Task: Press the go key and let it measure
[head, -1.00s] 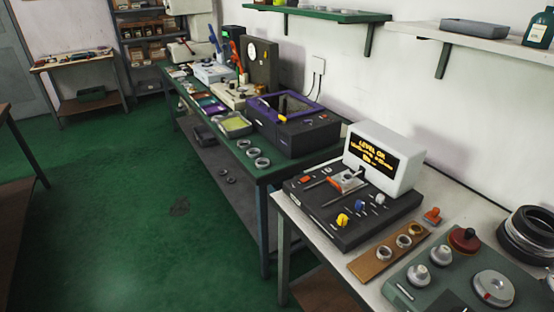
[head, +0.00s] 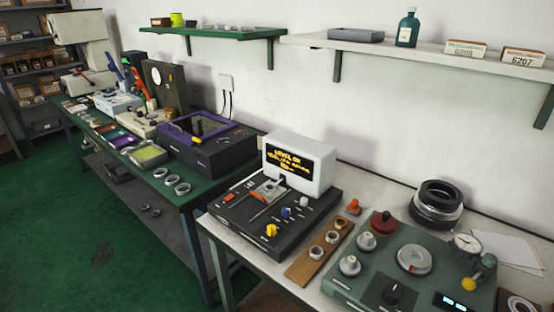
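A black measuring instrument (head: 256,222) stands on the near white table, with a white display unit (head: 326,169) at its back. Its dark screen (head: 291,163) shows yellow text with "LEVEL OK" on top; the smaller lines are too small to read. On its panel are an orange-red key (head: 229,197), a yellow knob (head: 271,230), a blue knob (head: 286,212) and a white knob (head: 304,201). No label tells which control is the go key. A grey-and-orange stage with a thin probe (head: 267,190) sits below the screen. Neither gripper is in view.
A wooden strip with rings (head: 306,264) lies right of the instrument. Beyond it stand a green machine with knobs (head: 391,254) and stacked black rings (head: 436,203). A green-topped bench (head: 196,196) runs to the back left, holding a purple-lidded box (head: 207,129). Green floor is clear at left.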

